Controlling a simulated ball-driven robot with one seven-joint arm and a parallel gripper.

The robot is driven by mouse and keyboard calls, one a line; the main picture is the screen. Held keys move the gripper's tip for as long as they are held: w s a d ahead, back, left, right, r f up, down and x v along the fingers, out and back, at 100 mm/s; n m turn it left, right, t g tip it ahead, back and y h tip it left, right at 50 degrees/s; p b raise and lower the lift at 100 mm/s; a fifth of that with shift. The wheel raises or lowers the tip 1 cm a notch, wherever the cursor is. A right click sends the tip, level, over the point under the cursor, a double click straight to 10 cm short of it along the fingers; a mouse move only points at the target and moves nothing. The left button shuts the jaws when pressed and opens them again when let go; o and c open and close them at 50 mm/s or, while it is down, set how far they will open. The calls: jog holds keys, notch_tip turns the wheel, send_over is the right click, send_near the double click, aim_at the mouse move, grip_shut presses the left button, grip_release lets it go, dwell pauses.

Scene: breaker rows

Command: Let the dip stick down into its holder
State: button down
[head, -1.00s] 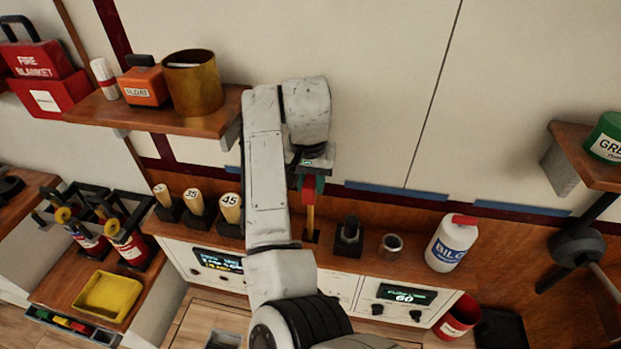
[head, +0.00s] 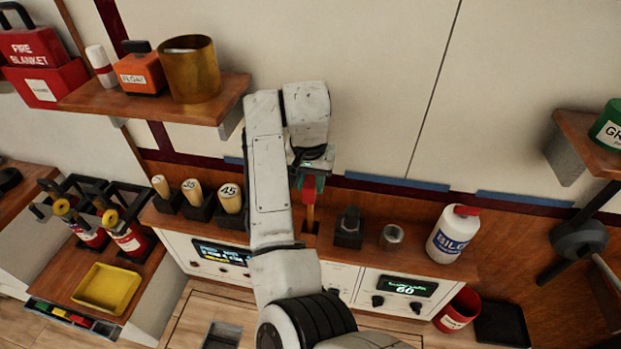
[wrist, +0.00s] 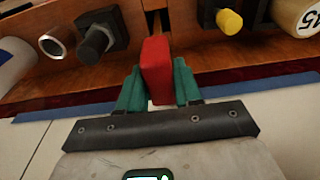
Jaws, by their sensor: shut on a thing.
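The dip stick has a red handle (head: 309,188) and a thin brass-coloured rod (head: 310,214). It stands upright over the wooden ledge. My gripper (head: 311,176) is shut on the red handle from above. In the wrist view the handle (wrist: 157,68) sits between the green fingers of my gripper (wrist: 158,88). The holder (head: 311,238) is a dark square piece on the ledge, partly behind my arm. The rod's lower end meets the holder in the head view. How deep it sits inside cannot be seen.
A black block with a dark peg (head: 348,228) and a metal ring (head: 391,237) stand close to the right. A white bottle (head: 453,235) is farther right. Wooden-handled plugs, one marked 45 (head: 230,198), stand left. A shelf (head: 150,105) overhangs the upper left.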

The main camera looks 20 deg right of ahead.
aim_at(311, 216)
jog(key=shift+f+b, duration=2.65)
jog(key=shift+f, duration=3.75)
jog(key=c, duration=0.7)
grip_release()
jog(key=shift+r, duration=0.1)
jog(key=r, duration=0.7)
jog(key=s+r, duration=0.1)
jog(key=r, duration=0.2)
jog(key=shift+a+r+b, duration=0.3)
jog(key=shift+a+b, duration=0.05)
jog(key=shift+a, duration=0.05)
jog(key=shift+s, duration=0.1)
